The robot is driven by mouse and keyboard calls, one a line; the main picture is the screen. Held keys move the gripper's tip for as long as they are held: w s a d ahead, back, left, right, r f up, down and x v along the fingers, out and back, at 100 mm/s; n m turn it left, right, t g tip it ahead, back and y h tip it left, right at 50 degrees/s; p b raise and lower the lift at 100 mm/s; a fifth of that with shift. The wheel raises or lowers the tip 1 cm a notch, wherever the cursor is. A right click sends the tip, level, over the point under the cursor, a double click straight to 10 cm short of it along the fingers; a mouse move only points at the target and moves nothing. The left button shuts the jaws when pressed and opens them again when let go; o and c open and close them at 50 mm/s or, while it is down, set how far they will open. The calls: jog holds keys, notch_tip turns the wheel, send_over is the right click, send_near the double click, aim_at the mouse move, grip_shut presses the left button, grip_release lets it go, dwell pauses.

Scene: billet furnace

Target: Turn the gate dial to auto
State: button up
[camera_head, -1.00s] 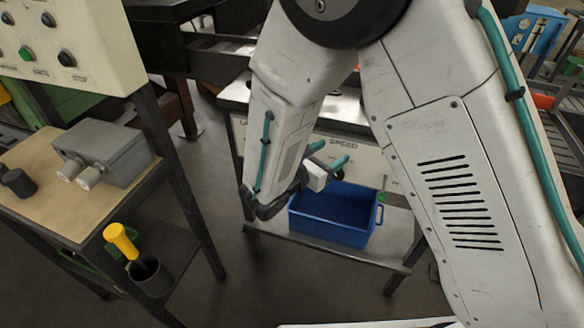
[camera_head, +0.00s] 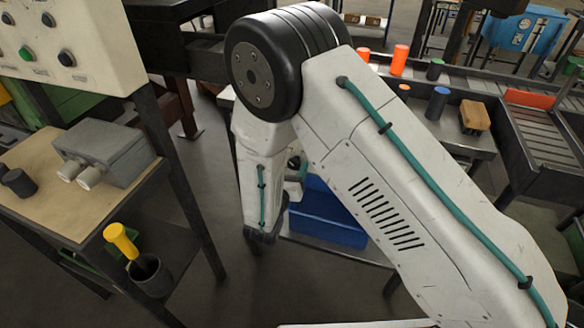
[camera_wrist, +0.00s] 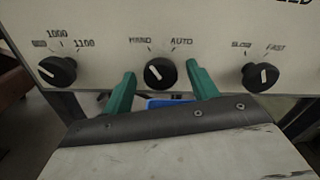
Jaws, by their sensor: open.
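The gate dial (camera_wrist: 160,73) is a round black knob on a pale panel (camera_wrist: 105,20), in the middle of the wrist view, under the labels HAND and AUTO. Its white line points up and left, toward HAND. My gripper (camera_wrist: 160,69) is open, with one green finger at the left and one at the right of this dial. I cannot tell whether either finger touches it. In the head view my own arm hides the fingers and the dial.
A black knob marked up to 1100 (camera_wrist: 57,71) is left of the dial, and a SLOW/FAST knob (camera_wrist: 260,76) is close to the right finger. A blue bin (camera_head: 325,225) stands below my arm. A grey box (camera_head: 105,152) sits on the left table.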

jog(key=shift+w+d, duration=0.1)
jog(key=shift+w, duration=0.1)
jog(key=c, duration=1)
jog(key=shift+m, duration=0.4)
jog(key=m, duration=0.6)
jog(key=shift+m, duration=0.3)
jog(key=m, duration=0.6)
jog(key=shift+d, duration=0.1)
jog(key=shift+m, duration=0.4)
